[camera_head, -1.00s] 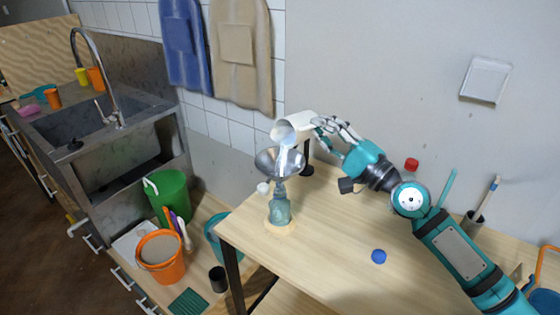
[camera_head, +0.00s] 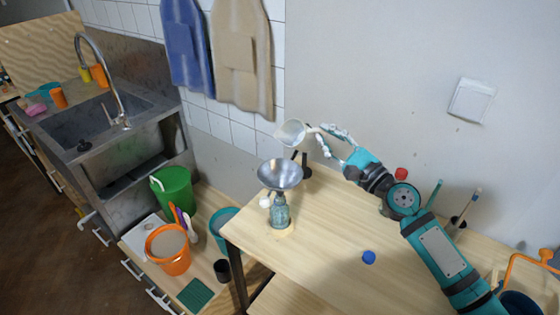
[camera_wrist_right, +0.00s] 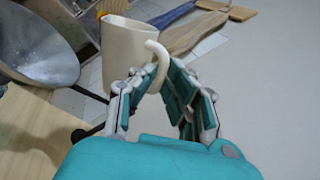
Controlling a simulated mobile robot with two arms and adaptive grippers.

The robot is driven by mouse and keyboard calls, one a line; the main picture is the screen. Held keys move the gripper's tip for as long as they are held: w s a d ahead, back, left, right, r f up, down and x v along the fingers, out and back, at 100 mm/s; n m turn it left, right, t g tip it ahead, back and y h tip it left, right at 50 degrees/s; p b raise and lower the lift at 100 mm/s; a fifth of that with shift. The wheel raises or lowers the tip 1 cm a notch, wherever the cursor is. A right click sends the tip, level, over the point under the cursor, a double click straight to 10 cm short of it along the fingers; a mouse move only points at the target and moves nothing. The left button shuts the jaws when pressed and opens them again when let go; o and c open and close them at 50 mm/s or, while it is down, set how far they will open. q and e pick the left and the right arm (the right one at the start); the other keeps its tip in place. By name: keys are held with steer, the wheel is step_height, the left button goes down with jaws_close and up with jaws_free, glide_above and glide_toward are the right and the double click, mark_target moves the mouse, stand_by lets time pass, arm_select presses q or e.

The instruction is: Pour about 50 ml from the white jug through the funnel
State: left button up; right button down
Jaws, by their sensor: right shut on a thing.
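The white jug (camera_head: 291,133) is held above the metal funnel (camera_head: 280,174), its mouth facing the camera; no stream shows between them. The funnel sits in the neck of a bluish bottle (camera_head: 280,214) standing upright on the wooden table; I cannot tell its fill level. My right gripper (camera_head: 328,137) is shut on the jug's handle. In the right wrist view the gripper (camera_wrist_right: 158,82) closes around the curved handle of the jug (camera_wrist_right: 122,48), and the funnel (camera_wrist_right: 38,45) is at the left. The jug's contents are hidden. My left gripper is not in view.
A cup with a brush (camera_head: 457,224) stands to the right. An orange bucket (camera_head: 168,250) and a green bucket (camera_head: 174,190) stand lower left. The table front is mostly clear.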

steer(key=w+d+f+m+g+h+p, duration=0.1)
steer(key=w+d+f+m+g+p, duration=0.1)
steer(key=f+m+p, duration=0.3)
steer(key=shift+w+d+f+m+p, duration=0.2)
steer(key=shift+w+d+m+p, duration=0.65)
steer(key=shift+m, duration=1.05)
steer(key=shift+s+a, duration=0.1)
steer(key=shift+a, duration=0.1)
steer(key=shift+d, duration=0.1)
stand_by(1.4)
